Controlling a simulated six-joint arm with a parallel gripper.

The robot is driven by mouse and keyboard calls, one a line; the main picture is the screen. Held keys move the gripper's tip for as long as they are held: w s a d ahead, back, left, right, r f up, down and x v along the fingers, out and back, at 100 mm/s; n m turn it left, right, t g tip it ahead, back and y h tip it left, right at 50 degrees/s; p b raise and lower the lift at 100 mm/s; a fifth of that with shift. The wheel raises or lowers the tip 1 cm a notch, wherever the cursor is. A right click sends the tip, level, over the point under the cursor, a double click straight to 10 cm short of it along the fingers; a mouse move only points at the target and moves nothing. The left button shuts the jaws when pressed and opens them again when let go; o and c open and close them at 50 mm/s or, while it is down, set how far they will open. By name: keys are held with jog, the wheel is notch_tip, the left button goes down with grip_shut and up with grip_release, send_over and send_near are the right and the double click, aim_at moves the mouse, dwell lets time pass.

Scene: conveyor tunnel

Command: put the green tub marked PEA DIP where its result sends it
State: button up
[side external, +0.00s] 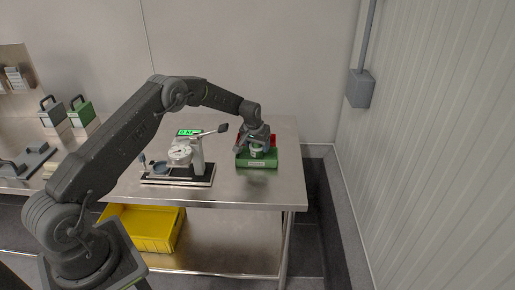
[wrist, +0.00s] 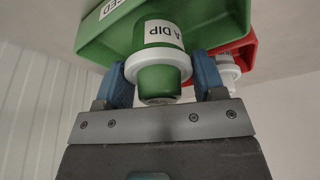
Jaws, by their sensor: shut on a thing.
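The green tub (wrist: 162,50) has a white rim band and a white label on which "A DIP" shows. My gripper (wrist: 157,85) is shut on it, with a blue finger on each side. In the side view, my gripper (side external: 257,146) is over a green tray (side external: 257,162) at the right of the steel table, and the tub (side external: 256,152) shows beneath it. The green tray (wrist: 100,38) also shows around the tub in the wrist view, with a partly hidden label. I cannot tell whether the tub touches the tray floor.
A red tray (side external: 272,138) stands just behind the green one; in the wrist view a white container (wrist: 228,70) is at the red tray (wrist: 247,50). A test device (side external: 181,154) with a lit green display (side external: 189,132) stands to the left. A yellow bin (side external: 148,228) sits below.

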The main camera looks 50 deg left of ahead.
jog(key=shift+f, duration=0.8)
jog(key=o, duration=1)
jog(key=shift+f, duration=0.15)
